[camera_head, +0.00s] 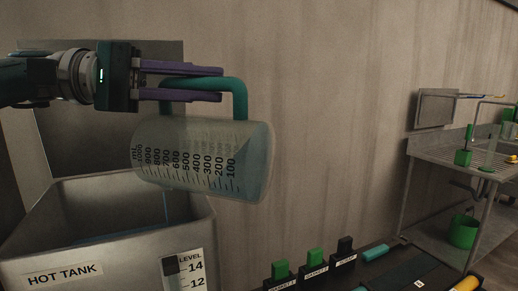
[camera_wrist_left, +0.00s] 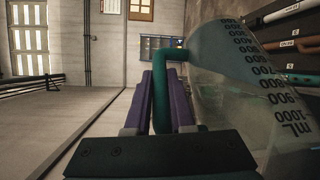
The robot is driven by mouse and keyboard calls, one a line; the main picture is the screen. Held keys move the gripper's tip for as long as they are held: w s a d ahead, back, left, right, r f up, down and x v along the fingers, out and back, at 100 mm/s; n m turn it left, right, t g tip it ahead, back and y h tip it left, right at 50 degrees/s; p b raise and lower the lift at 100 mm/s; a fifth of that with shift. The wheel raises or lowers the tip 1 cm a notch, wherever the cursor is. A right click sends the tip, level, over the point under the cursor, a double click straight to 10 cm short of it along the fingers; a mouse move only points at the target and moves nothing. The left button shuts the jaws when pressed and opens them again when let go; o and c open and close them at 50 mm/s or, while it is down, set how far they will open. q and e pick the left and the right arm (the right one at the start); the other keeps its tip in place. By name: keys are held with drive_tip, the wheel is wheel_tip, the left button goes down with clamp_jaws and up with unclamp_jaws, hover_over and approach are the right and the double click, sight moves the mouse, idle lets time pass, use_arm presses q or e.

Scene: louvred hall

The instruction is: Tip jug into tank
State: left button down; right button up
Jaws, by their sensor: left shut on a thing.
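The clear measuring jug (camera_head: 200,158) with black graduations hangs from my left gripper (camera_head: 220,90). The gripper's purple fingers are shut on the jug's teal handle (camera_head: 240,97). The jug lies tilted almost on its side, its mouth end to the left above the right part of the open steel hot tank (camera_head: 190,226). Bluish liquid shows inside the jug. A thin bluish streak shows below its mouth, inside the tank. The jug (camera_wrist_left: 250,75) and handle (camera_wrist_left: 160,100) also show in the left wrist view. My right gripper is out of view.
The tank carries a "HOT TANK" label (camera_head: 65,274) and a level gauge (camera_head: 184,272). A dark bench (camera_head: 400,270) with green and black blocks stands at lower right. A steel sink table (camera_head: 470,160) with a green bucket (camera_head: 463,231) beneath is farther right. The wall is behind the jug.

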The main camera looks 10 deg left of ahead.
sight(210, 82)
use_arm(q)
drive_tip(key=p, duration=0.2)
drive_tip(key=d+p, duration=0.1)
drive_tip(key=p, duration=0.1)
drive_tip(key=shift+s+d+r+y, duration=0.1)
drive_tip(key=shift+s+r+y, duration=0.05)
drive_tip(key=shift+r+y, duration=0.25)
drive_tip(key=p, duration=0.1)
drive_tip(key=d+y+p, duration=0.1)
drive_tip(key=p, duration=0.1)
drive_tip(key=d+f+m+y+p, duration=0.1)
drive_tip(key=p, duration=0.1)
drive_tip(key=shift+s+d+f, duration=0.1)
drive_tip(key=shift+s+d, duration=0.1)
drive_tip(key=shift+s, duration=0.1)
drive_tip(key=shift+d+f, duration=0.15)
drive_tip(key=shift+f, duration=0.4)
drive_tip(key=shift+d, duration=0.1)
